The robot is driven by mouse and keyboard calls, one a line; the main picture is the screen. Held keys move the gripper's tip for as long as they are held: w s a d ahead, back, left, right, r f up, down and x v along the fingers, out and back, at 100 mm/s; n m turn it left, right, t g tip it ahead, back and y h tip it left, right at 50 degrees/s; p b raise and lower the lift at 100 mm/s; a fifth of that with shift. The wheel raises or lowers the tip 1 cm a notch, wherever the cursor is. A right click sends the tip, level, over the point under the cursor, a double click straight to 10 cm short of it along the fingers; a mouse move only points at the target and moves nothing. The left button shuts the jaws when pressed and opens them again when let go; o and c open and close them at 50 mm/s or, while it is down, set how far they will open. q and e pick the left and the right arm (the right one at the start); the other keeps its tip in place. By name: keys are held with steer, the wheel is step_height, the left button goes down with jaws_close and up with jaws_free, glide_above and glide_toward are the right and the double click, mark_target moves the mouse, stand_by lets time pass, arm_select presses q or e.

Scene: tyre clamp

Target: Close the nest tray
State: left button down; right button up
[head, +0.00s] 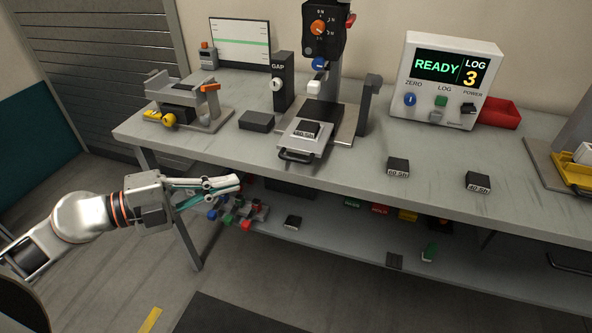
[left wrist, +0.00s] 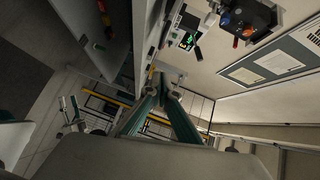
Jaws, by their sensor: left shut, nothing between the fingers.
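The nest tray (head: 303,140) is a light grey plate with a dark bar handle (head: 295,156) on its front. It sticks out toward the table's front edge from the base of the press-like tester (head: 322,75). A black labelled block (head: 309,129) sits on it. My left gripper (head: 239,184) is shut and empty. It is in front of the table edge, left of and lower than the tray handle, apart from it. In the left wrist view its fingertips (left wrist: 163,86) meet along the table's side; I cannot make out the tray there.
Black labelled blocks (head: 398,166) and (head: 478,182) lie right of the tray. A dark grey block (head: 257,121) and the GAP post (head: 283,80) stand left. The READY display box (head: 444,78) is at the back right. A lower shelf (head: 340,240) holds several small parts.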

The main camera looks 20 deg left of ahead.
arm_select(q)
steer(key=shift+m, duration=0.3)
steer(key=shift+w+a+f+x, duration=0.1)
steer(key=shift+w+a+x, duration=0.2)
steer(key=shift+x, duration=1.85)
steer(key=shift+w+a+f+x, duration=0.1)
steer(key=shift+w+a+x, duration=0.2)
steer(key=shift+x, duration=1.9)
steer(key=shift+w+a+f+x, duration=0.1)
steer(key=shift+w+a+x, duration=0.2)
steer(key=shift+x, duration=1.85)
arm_select(e)
steer(key=shift+w+d+r, duration=0.15)
steer(key=shift+w+r, duration=0.05)
steer(key=shift+w, duration=0.1)
arm_select(q)
steer(key=shift+r, duration=0.1)
